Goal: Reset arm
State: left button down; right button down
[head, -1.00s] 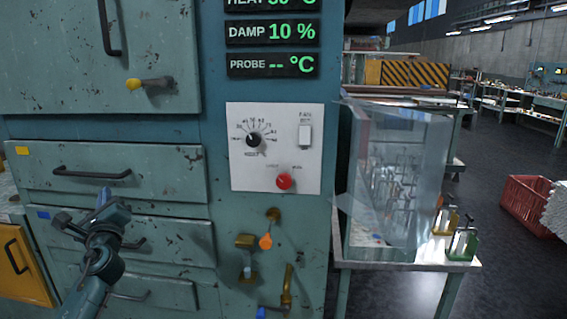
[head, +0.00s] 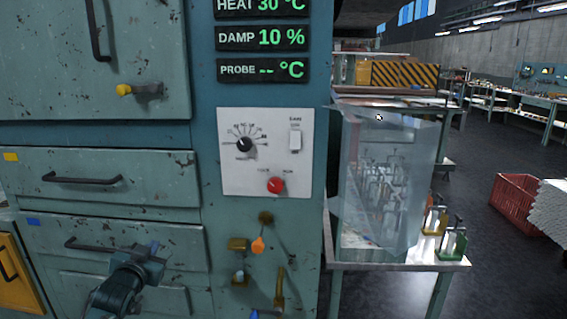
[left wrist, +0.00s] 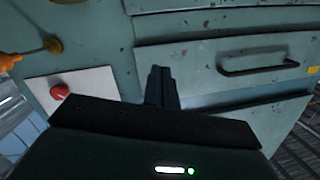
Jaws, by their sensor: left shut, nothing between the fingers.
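My left gripper (head: 153,247) is low in the head view, in front of the lower drawers (head: 110,246) of the teal cabinet. In the left wrist view its two dark fingers (left wrist: 161,86) are together and hold nothing. That view shows the cabinet front turned over, with a drawer handle (left wrist: 267,63) on the right and the red button (left wrist: 60,91) on the left. Whether the fingers touch the cabinet cannot be told. My right gripper is in neither view.
The white control panel (head: 285,150) has a dial, a switch and the red button (head: 276,185). Valves with an orange knob (head: 257,244) sit below it. A red crate (head: 517,203) is on the floor.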

pick_arm(q)
jog(key=s+d+f+m+g+h, duration=0.1)
jog(key=s+d+f, duration=0.4)
jog(key=s+f, duration=0.2)
jog(key=s+d+f+g+h, duration=0.1)
jog(key=s+d+f+g, duration=0.1)
jog(key=s+d+f, duration=0.35)
jog(key=s+d+f+g, duration=0.1)
jog(key=s+d+f, duration=0.1)
jog(key=s, duration=0.6)
jog(key=s+d+f+g+h, duration=0.1)
jog(key=s+d+f, duration=0.2)
jog(key=s, duration=0.5)
jog(key=s+d+f+n+h, duration=0.1)
jog(key=s+d+f, duration=0.1)
jog(key=s, duration=0.6)
jog(key=shift+d+f+g, duration=0.3)
jog(key=shift+f+g, duration=0.05)
jog(key=shift+g, duration=0.05)
